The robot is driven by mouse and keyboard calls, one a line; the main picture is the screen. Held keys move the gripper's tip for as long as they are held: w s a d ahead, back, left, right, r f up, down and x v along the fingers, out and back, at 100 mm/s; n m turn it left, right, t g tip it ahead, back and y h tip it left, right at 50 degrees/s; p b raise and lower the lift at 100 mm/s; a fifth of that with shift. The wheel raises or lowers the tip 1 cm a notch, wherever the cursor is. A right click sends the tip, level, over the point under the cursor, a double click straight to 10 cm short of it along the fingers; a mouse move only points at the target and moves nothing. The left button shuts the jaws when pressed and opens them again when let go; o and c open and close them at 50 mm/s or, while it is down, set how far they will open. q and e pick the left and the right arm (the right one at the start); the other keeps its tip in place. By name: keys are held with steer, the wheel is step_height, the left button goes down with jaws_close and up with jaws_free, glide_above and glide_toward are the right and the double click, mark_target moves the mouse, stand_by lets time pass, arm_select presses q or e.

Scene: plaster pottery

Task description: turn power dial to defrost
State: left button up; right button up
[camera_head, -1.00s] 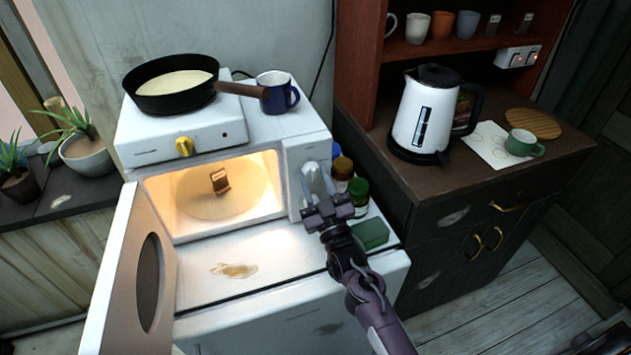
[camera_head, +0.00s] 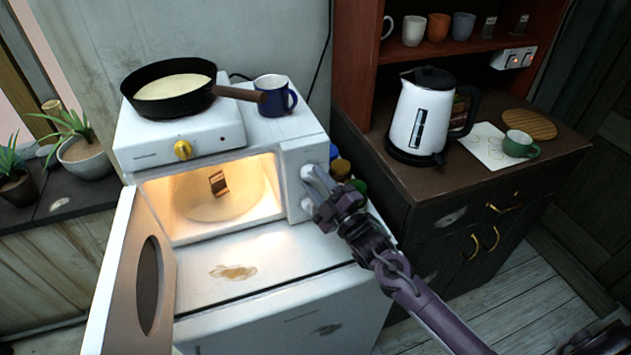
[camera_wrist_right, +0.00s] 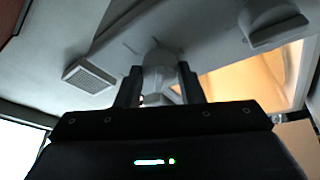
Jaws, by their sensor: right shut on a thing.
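The white microwave (camera_head: 225,240) stands open, its control panel (camera_head: 300,160) to the right of the lit cavity. My right gripper (camera_head: 317,180) is at that panel. In the right wrist view, my gripper (camera_wrist_right: 160,88) is shut on a pale grey dial (camera_wrist_right: 160,62), with one finger on each side. A second rounded knob (camera_wrist_right: 272,22) shows farther right on the panel, apart from the fingers. The dial's markings and pointer cannot be read, so its setting cannot be told. My left gripper is not in view.
The open microwave door (camera_head: 125,270) juts out at left. A hot plate with a yellow knob (camera_head: 183,150), a frying pan (camera_head: 170,88) and a blue mug (camera_head: 274,96) sit on top. Jars (camera_head: 340,168) stand close right of the panel. A kettle (camera_head: 424,115) stands on the cabinet.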

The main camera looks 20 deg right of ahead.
steer(key=n, duration=0.1)
steer(key=n+g, duration=0.1)
steer(key=n, duration=0.1)
steer(key=n+p, duration=0.1)
steer(key=n, duration=0.1)
steer(key=shift+d+r+g+y, duration=0.15)
steer(key=shift+r+g+y, duration=0.15)
steer(key=shift+g+y, duration=0.1)
steer(key=n+g, duration=0.1)
steer(key=n, duration=0.3)
steer(key=shift+r+p, duration=0.15)
steer(key=shift+p, duration=0.2)
steer(key=shift+n+g+h, duration=0.3)
steer(key=shift+n+g, duration=0.3)
steer(key=shift+n, duration=0.5)
steer(key=shift+r+n+g+h, duration=0.1)
steer(key=shift+n+g+h, duration=0.45)
steer(key=shift+n, duration=0.85)
steer(key=o, duration=1)
